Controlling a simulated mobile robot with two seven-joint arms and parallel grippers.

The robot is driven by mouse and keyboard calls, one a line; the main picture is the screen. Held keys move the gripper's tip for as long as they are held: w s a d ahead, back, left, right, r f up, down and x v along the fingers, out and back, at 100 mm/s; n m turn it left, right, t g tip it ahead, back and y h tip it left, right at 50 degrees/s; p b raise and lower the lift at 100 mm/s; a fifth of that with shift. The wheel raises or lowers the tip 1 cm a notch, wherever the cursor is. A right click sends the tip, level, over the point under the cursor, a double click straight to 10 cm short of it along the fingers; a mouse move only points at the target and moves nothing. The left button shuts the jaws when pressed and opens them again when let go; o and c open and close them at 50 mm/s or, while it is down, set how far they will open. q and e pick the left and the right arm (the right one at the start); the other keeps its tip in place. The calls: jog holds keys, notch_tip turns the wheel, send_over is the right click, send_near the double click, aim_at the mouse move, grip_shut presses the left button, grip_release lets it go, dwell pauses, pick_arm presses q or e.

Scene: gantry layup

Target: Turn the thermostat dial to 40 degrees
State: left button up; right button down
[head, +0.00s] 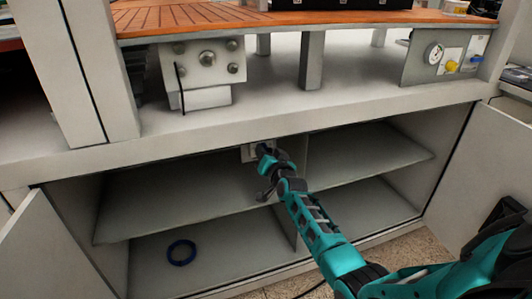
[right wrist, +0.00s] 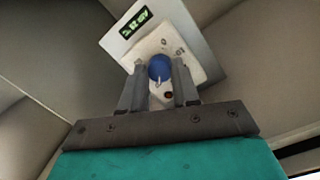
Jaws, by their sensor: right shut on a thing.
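The thermostat is a pale plate (right wrist: 140,45) inside the cabinet, shown tilted in the right wrist view. It carries a small green-lit display (right wrist: 136,23), whose digits I cannot read surely, and printed scale numbers. The blue dial (right wrist: 159,66) has a white pointer mark that points down in that view. My right gripper (right wrist: 159,76) is shut on the dial, one finger on each side. In the head view my right gripper (head: 264,150) reaches the thermostat (head: 247,154), mostly covering it; the dial is hidden there. My left gripper is out of view.
The thermostat is at the upper middle of the open cabinet, near the divider between shelves (head: 160,195). A blue ring (head: 181,252) lies on the lower left floor. Open doors (head: 30,245) flank the opening. A gauge panel (head: 440,58) is above right.

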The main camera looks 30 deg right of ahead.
jog(key=shift+m, duration=0.4)
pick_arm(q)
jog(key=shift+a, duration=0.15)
pick_arm(e)
jog(key=shift+r, duration=0.1)
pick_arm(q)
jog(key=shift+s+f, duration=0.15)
pick_arm(e)
jog(key=c, duration=0.8)
grip_release()
jog(key=shift+s, duration=0.1)
pick_arm(q)
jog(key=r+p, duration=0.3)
jog(key=p, duration=0.1)
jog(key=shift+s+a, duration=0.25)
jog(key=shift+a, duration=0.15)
pick_arm(e)
jog(key=v, duration=1.2)
jog(key=shift+s, duration=0.35)
